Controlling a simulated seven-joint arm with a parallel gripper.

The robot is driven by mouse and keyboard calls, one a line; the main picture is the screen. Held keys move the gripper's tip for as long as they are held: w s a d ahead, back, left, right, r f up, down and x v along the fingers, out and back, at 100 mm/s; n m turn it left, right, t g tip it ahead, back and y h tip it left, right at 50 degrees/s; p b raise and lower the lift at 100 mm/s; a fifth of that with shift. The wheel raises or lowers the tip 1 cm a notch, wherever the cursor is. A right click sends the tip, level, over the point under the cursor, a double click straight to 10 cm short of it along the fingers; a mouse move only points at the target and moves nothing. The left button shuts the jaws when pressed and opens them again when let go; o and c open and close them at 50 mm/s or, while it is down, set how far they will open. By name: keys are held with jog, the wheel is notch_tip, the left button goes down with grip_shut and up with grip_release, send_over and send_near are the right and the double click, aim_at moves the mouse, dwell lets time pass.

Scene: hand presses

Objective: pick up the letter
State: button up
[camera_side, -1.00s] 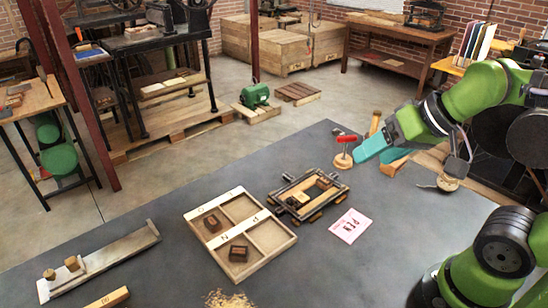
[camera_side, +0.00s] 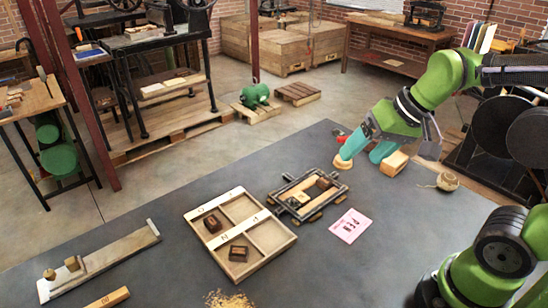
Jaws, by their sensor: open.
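Several small dark wooden type blocks are in view, and I cannot tell which is the letter. One block (camera_side: 213,223) and another block (camera_side: 238,253) lie in separate compartments of the wooden sorting tray (camera_side: 269,237). Two more blocks, a nearer one (camera_side: 299,200) and a farther one (camera_side: 324,183), sit in the dark-railed frame (camera_side: 311,213). Their faces are too small to read. My gripper (camera_side: 362,156) is open, its two teal fingers apart and pointing down, behind and right of the frame. I see nothing held in it.
A round wooden base with a red top (camera_side: 343,160) stands by the left finger. A wooden mallet-like block (camera_side: 393,163) is by the right finger, with twine (camera_side: 447,181) beyond. A pink printed card (camera_side: 350,225) lies right of the frame.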

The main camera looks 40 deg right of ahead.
jog(key=w+d+f+m+g+h, duration=0.1)
jog(key=w+d+f+m+g, duration=0.1)
jog(key=w+d+f+m, duration=0.3)
jog(key=w+d+m+g, duration=0.2)
jog(key=w, duration=0.5)
jog(key=m+g+h, duration=0.1)
jog(key=m, duration=0.5)
send_over(324, 180)
jog(key=f, duration=1.1)
jog(key=shift+s+d, duration=0.15)
jog(key=shift+d, duration=0.15)
jog(key=shift+a+f, duration=0.15)
jog(key=shift+f, duration=1.35)
jog(key=shift+a+f, duration=0.1)
jog(key=shift+f, duration=1.35)
jog(key=shift+c, duration=0.4)
jog(key=c, duration=1)
jog(key=shift+r, duration=0.15)
jog(key=shift+c, duration=0.2)
